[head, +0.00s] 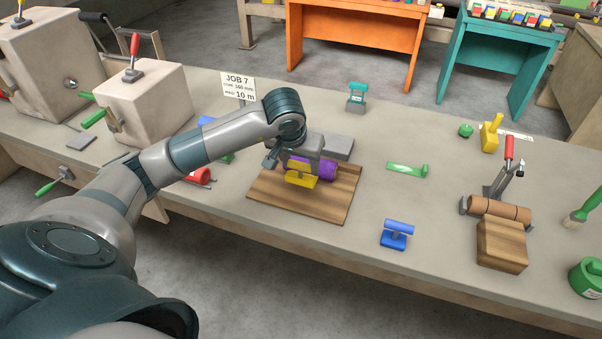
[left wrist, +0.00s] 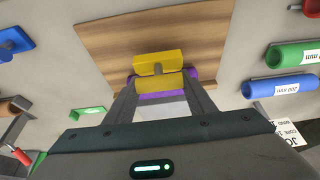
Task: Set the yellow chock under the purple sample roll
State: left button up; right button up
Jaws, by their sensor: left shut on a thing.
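My left gripper (head: 291,160) is over the wooden board (head: 262,197) and shut on the yellow chock (head: 301,181). In the left wrist view the yellow chock (left wrist: 158,62) shows two yellow parts joined by a short grey stem, with the nearer part between the fingertips (left wrist: 157,95). The purple sample roll (head: 322,171) lies on the board beside the chock, partly hidden by my gripper. In the left wrist view the purple roll (left wrist: 187,94) shows behind the held part. I cannot tell whether chock and roll touch. My right gripper is not in view.
A grey block (head: 338,146) stands behind the board. A brown roll on a stand (head: 500,210) and a yellow piece (head: 490,136) are farther right. Bare bench lies between them.

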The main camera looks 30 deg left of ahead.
aim_at(301, 175)
pick_arm(q)
jog(key=shift+f+p, duration=0.8)
jog(key=shift+f, duration=1.2)
jog(key=shift+f, duration=0.15)
jog(key=o, duration=1.1)
